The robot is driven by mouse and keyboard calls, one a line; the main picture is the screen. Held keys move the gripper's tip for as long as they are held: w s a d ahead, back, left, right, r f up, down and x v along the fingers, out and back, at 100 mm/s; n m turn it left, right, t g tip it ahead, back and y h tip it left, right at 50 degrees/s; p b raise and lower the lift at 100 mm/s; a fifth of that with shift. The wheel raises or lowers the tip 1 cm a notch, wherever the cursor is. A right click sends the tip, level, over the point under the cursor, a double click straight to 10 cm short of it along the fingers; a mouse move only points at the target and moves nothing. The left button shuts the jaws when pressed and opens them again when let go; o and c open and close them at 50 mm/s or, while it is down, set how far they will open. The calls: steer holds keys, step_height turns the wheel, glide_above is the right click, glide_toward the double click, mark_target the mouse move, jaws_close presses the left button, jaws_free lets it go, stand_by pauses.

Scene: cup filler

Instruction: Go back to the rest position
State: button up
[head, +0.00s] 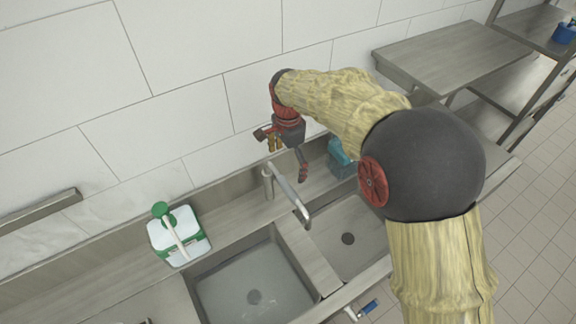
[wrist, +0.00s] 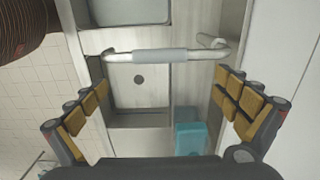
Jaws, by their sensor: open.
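My gripper (head: 284,156) is in the head view near the tiled wall, above the back ledge of the sink unit, to the upper right of the faucet. In the wrist view my gripper (wrist: 168,112) has its fingers spread wide at left and right, with nothing between them. It looks down on the faucet (wrist: 145,56) and a sink basin. The faucet (head: 290,197) also shows in the head view, below the gripper and apart from it.
A teal container (head: 341,160) stands on the ledge right of my gripper; it shows in the wrist view (wrist: 190,138). A white and green jug (head: 178,238) stands left. Two basins, left (head: 254,285) and right (head: 350,240), lie in front. A metal table (head: 450,58) is at upper right.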

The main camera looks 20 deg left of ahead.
stand_by(0.4)
steer(key=s+d+f+n+t+b, duration=0.2)
steer(key=s+d+b, duration=0.5)
steer(key=d, duration=0.5)
steer(key=s+d+f+n+t+b, duration=0.1)
steer(key=s+d+f+n+b, duration=0.1)
steer(key=s+d+b, duration=0.6)
steer(key=s+d+f+n+t+b, duration=0.2)
steer(key=s+d+n+b, duration=0.2)
steer(key=d, duration=1.2)
steer(key=s+b, duration=0.3)
steer(key=s, duration=0.2)
steer(key=shift+f+t+b, duration=0.25)
steer(key=shift+t+b, duration=0.05)
steer(key=shift+b, duration=0.1)
